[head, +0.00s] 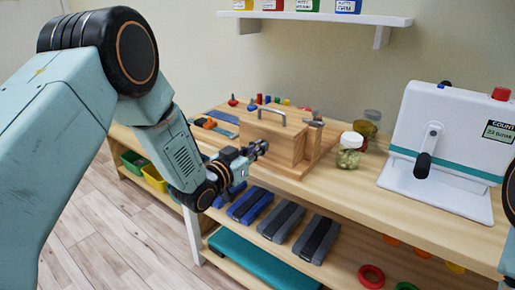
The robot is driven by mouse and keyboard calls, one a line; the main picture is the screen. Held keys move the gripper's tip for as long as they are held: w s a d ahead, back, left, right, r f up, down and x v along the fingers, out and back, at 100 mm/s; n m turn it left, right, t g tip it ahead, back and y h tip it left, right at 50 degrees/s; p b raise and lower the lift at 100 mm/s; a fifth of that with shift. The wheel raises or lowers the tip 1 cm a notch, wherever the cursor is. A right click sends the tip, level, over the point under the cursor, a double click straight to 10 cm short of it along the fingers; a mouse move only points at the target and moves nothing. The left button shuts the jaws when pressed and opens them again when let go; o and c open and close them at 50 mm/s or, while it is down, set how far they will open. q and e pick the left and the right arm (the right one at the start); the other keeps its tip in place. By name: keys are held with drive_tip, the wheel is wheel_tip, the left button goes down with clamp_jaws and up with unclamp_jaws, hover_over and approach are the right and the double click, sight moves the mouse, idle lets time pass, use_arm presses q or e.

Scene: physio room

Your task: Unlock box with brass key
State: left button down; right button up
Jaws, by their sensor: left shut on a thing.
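A wooden box (284,140) with a grey metal handle on top stands on the wooden bench. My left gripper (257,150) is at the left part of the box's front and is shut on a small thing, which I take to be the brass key. The fingers hide most of it, so I cannot tell whether its tip is inside a lock. No lock opening shows clearly. My right gripper is not in view; only a bit of my right arm shows at the right edge.
A glass jar (349,151) stands right of the box, with a darker jar (367,122) behind. A white device with a crank (447,130) stands further right. Small coloured pieces lie behind and left of the box. Grey and blue weights (281,221) lie on the lower shelf.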

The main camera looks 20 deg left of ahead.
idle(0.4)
use_arm(q)
drive_tip(key=m+p, duration=0.1)
drive_tip(key=m, duration=0.3)
drive_tip(key=shift+m, duration=0.4)
drive_tip(key=shift+s+d+f+m+p, duration=0.15)
drive_tip(key=shift+m+p, duration=0.15)
drive_tip(key=shift+m, duration=3)
drive_tip(key=shift+d+f+m+p, duration=0.1)
drive_tip(key=shift+m+p, duration=0.15)
drive_tip(key=shift+m, duration=3.05)
drive_tip(key=c, duration=1.5)
unclamp_jaws()
drive_tip(key=shift+s+r, duration=0.1)
drive_tip(key=shift+c, duration=0.2)
drive_tip(key=shift+a, duration=0.1)
